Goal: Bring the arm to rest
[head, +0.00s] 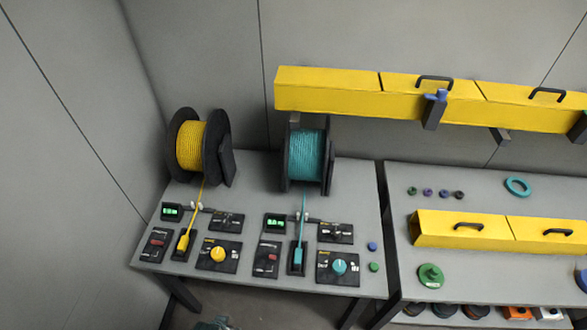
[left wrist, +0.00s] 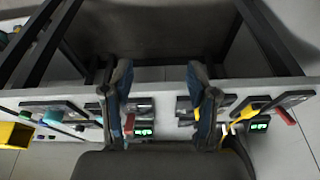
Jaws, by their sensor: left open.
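My left gripper (left wrist: 160,78) is open and empty in the left wrist view, its two blue-and-dark fingers well apart. In that view the workbench, with its switch panels and lit green displays, shows behind and between the fingers. The fingers look clear of it, though the exact gap cannot be told. In the head view only a small dark bit shows at the bottom edge, too little to tell which part of an arm it is. My right gripper is in neither view.
A grey workbench (head: 262,170) carries a yellow cable spool (head: 191,146), a teal cable spool (head: 306,155) and control panels. A second table (head: 395,200) at right holds a yellow case (head: 460,229) and rings. Yellow boxes (head: 330,89) line the wall.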

